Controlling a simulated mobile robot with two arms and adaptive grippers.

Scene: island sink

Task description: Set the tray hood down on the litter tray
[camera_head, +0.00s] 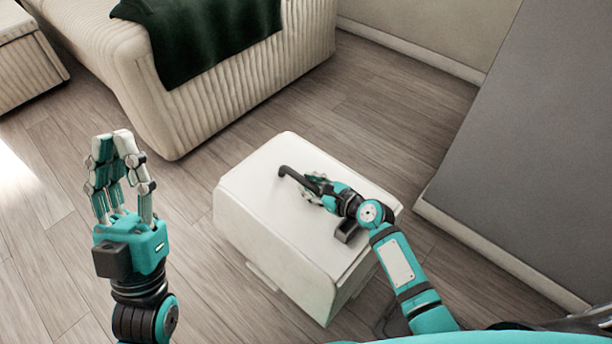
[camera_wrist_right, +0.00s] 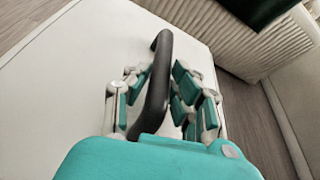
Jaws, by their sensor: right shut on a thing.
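The tray hood (camera_head: 262,205) is a large white box with rounded edges, in the middle of the head view, with a dark curved handle (camera_head: 292,174) on top. My right gripper (camera_head: 312,186) is shut on this handle. In the right wrist view the dark handle (camera_wrist_right: 158,85) passes between its teal and white fingers, above the white top (camera_wrist_right: 75,85). The litter tray cannot be told apart under the hood; the hood hides what is beneath it. My left gripper (camera_head: 120,165) is raised to the left, apart from the hood, open and empty, its fingers pointing up.
A ribbed cream sofa (camera_head: 235,95) with a dark green throw (camera_head: 205,35) stands behind. Another ribbed cream piece (camera_head: 25,60) is at the far left. A grey wall panel (camera_head: 530,140) rises on the right. The wood floor (camera_head: 375,115) is clear around the hood.

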